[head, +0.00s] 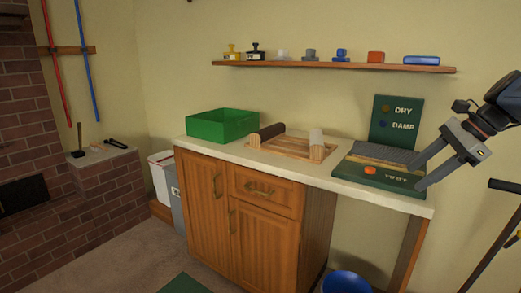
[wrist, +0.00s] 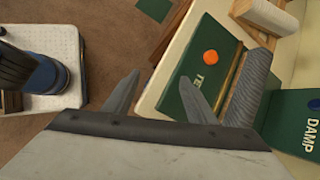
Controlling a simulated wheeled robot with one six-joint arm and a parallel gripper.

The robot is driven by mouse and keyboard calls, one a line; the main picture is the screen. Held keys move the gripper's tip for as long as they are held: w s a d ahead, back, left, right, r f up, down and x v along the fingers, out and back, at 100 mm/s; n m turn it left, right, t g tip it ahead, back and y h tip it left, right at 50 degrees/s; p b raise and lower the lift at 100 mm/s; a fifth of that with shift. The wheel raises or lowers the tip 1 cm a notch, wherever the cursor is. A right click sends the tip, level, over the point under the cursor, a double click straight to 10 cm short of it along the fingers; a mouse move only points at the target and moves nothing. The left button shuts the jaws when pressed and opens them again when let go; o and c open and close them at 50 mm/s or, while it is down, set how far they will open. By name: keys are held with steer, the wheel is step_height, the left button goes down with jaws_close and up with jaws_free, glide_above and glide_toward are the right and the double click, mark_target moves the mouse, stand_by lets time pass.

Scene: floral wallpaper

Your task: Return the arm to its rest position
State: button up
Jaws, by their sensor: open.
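My gripper (head: 418,169) is at the right end of the counter in the head view, above the green test board (head: 345,173). Its two grey fingers are spread apart with nothing between them. In the wrist view my gripper (wrist: 162,92) also shows open and empty, with the counter edge and the floor below it. An orange piece (head: 370,170) lies on the green board's front part, left of the fingers; it also shows in the wrist view (wrist: 210,57). A grey ridged strip lies across the board behind it.
The upright DRY/DAMP panel (head: 397,122) stands behind the board, close to my gripper. A wooden rack with rollers (head: 285,151) and a green box (head: 223,125) stand farther left. A wall shelf (head: 335,67) holds several small items. A blue bucket (head: 345,283) stands below the counter.

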steer(key=s+a+f+n+h, duration=0.2)
steer(key=s+a+f+n, duration=0.4)
steer(key=s+f+n, duration=0.4)
steer(key=s+a+f+n+t+h, duration=0.1)
steer(key=s+a+f+n+h, duration=0.2)
steer(key=s+a+f+n, duration=0.4)
steer(key=s+f+n, duration=0.2)
steer(key=s+f, duration=0.1)
steer(key=s, duration=0.1)
steer(key=shift+s+n+h, duration=0.15)
steer(key=shift+n+h, duration=0.15)
steer(key=shift+n, duration=0.1)
steer(key=shift+r, duration=0.1)
stand_by(0.4)
